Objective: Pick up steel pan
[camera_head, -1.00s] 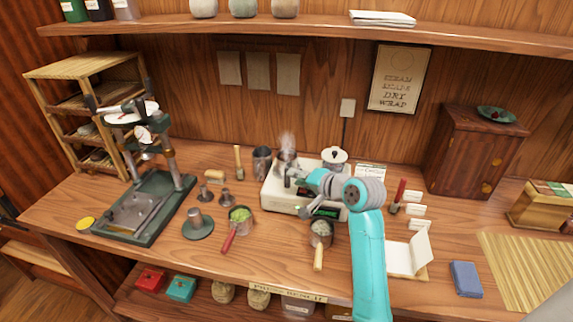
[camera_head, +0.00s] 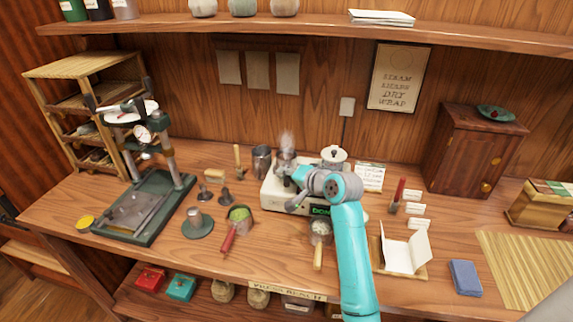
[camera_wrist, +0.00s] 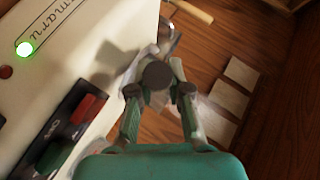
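A small round steel pan (camera_head: 320,230) with pale contents and a wooden handle stands at the bench front, just before the white steamer (camera_head: 270,197). A second metal pan (camera_head: 240,214) with green leaves and a red handle stands to its left. My gripper (camera_wrist: 158,100) has its two fingers apart, with a dark round part between them that I cannot identify. A shiny metal piece and a wooden handle (camera_wrist: 193,10) show beyond the fingers in the wrist view, partly covered.
A steaming pot (camera_head: 286,160) and a lidded pot (camera_head: 333,156) are at the steamer. A press (camera_head: 145,205) stands at the left. The front left bench is partly clear.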

